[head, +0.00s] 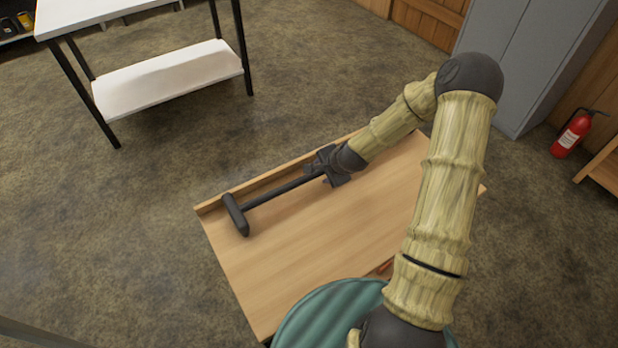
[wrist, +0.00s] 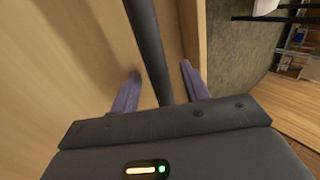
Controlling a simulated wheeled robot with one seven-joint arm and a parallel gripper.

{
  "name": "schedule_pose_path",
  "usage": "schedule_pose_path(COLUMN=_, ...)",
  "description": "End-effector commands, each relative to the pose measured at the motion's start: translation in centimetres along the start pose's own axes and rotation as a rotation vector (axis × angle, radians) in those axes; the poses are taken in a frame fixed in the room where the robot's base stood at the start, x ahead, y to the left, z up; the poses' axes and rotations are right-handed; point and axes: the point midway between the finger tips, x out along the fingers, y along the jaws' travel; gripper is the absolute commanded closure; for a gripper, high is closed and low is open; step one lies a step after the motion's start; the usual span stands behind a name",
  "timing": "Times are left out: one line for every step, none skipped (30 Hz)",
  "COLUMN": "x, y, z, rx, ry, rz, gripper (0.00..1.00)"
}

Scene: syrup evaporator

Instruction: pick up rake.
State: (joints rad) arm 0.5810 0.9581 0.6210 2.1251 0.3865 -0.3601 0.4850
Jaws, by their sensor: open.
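The rake (head: 282,191) is dark, with a long straight handle and a short crossbar head (head: 235,214) at its left end. It lies along the back of the wooden tabletop, near the raised back edge. My gripper (head: 326,171) is at the right end of the handle in the head view. In the wrist view the handle (wrist: 149,45) runs between the two fingers of my gripper (wrist: 160,88), which stand apart with a gap on each side. The rake's right end is hidden by my gripper.
The wooden tabletop (head: 300,255) has a raised back lip (head: 275,172) close to the handle. A small reddish item (head: 384,268) lies near its front edge. A white table (head: 165,78) stands at the upper left, a grey cabinet (head: 530,50) and a fire extinguisher (head: 573,135) at the right.

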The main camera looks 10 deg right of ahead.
Motion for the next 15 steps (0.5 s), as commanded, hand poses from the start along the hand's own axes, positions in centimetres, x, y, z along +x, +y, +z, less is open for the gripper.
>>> schedule_pose_path(x=-0.01, y=0.0, z=0.0, rx=0.0, ry=0.0, rz=0.0, gripper=0.54)
schedule_pose_path(x=-0.01, y=0.0, z=0.0, rx=0.0, ry=0.0, rz=0.0, gripper=0.54)
schedule_pose_path(x=-0.02, y=0.0, z=0.0, rx=0.0, ry=0.0, rz=0.0, gripper=0.54)
schedule_pose_path(x=-0.02, y=0.0, z=0.0, rx=0.0, ry=0.0, rz=0.0, gripper=0.54)
schedule_pose_path(x=-0.02, y=0.0, z=0.0, rx=0.0, ry=0.0, rz=0.0, gripper=0.54)
schedule_pose_path(x=-0.02, y=0.0, z=0.0, rx=0.0, ry=0.0, rz=0.0, gripper=0.54)
schedule_pose_path(x=-0.02, y=0.0, z=0.0, rx=0.0, ry=0.0, rz=0.0, gripper=0.54)
schedule_pose_path(x=-0.02, y=0.0, z=-0.01, rx=0.0, ry=0.0, rz=0.0, gripper=0.54)
schedule_pose_path(x=-0.02, y=0.0, z=0.0, rx=0.0, ry=0.0, rz=0.0, gripper=0.54)
schedule_pose_path(x=-0.03, y=0.0, z=0.0, rx=0.0, ry=0.0, rz=0.0, gripper=0.6)
schedule_pose_path(x=-0.03, y=0.0, z=0.0, rx=0.0, ry=0.0, rz=0.0, gripper=0.66)
schedule_pose_path(x=-0.03, y=0.0, z=0.0, rx=0.0, ry=0.0, rz=0.0, gripper=0.74)
schedule_pose_path(x=-0.03, y=0.0, z=-0.01, rx=0.0, ry=0.0, rz=0.0, gripper=0.8)
schedule_pose_path(x=-0.03, y=0.0, z=-0.01, rx=0.0, ry=0.0, rz=0.0, gripper=0.86)
schedule_pose_path(x=-0.03, y=0.0, z=-0.01, rx=0.0, ry=0.0, rz=0.0, gripper=0.93)
